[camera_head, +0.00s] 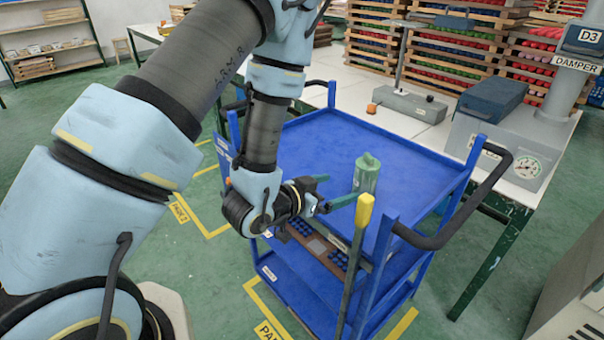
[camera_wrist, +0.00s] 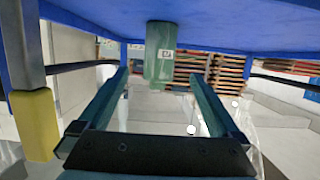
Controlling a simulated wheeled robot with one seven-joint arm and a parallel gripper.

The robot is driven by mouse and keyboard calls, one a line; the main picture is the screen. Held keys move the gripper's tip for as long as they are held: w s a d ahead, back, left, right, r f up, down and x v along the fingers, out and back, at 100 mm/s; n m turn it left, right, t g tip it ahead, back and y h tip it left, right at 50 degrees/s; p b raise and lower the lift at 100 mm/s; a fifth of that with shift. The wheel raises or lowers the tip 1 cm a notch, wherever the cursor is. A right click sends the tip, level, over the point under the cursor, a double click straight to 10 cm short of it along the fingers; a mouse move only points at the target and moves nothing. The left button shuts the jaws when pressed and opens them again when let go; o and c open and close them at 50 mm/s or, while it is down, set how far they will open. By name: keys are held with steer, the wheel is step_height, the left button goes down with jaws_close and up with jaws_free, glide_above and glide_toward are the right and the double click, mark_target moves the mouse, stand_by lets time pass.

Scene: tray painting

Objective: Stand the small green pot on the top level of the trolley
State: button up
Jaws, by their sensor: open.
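The small green pot (camera_head: 366,177) stands upright on the blue top level of the trolley (camera_head: 315,140), near its front edge. In the wrist view the scene is upside down, and the pot (camera_wrist: 160,60) with a small label appears beneath the blue surface, just beyond my fingertips. My gripper (camera_head: 334,190) is open and empty, with its green fingers reaching toward the pot from the left. In the wrist view the fingers of my gripper (camera_wrist: 159,76) lie spread on either side of the pot's line, apart from it.
A yellow-topped pole (camera_head: 364,212) rises at the trolley's front, close to my gripper. The trolley has corner posts and a black handle (camera_head: 465,205) at the right. A lower level holds a brown tray (camera_head: 335,257) with blue pieces. The rest of the top level is clear.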

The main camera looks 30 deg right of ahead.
steer(key=w+a+r+n+t+y, duration=0.2)
steer(key=w+a+n+y, duration=0.25)
steer(key=w+a, duration=0.45)
steer(key=w+a+r+n+t+y, duration=0.1)
steer(key=w+a+n+y, duration=0.2)
steer(key=w+a+y, duration=0.55)
steer(key=s+a+r+n+g, duration=0.1)
steer(key=s+a+r+n, duration=0.1)
steer(key=a, duration=0.4)
steer(key=s+a+r+n+g, duration=0.2)
steer(key=s+a, duration=0.3)
steer(key=a, duration=0.2)
steer(key=s+a+r+n+g+y, duration=0.1)
steer(key=s+a+r+n+g, duration=0.1)
steer(key=a, duration=0.5)
steer(key=shift+s+a+r, duration=0.25)
steer(key=shift+s+r, duration=0.15)
steer(key=shift+s, duration=0.45)
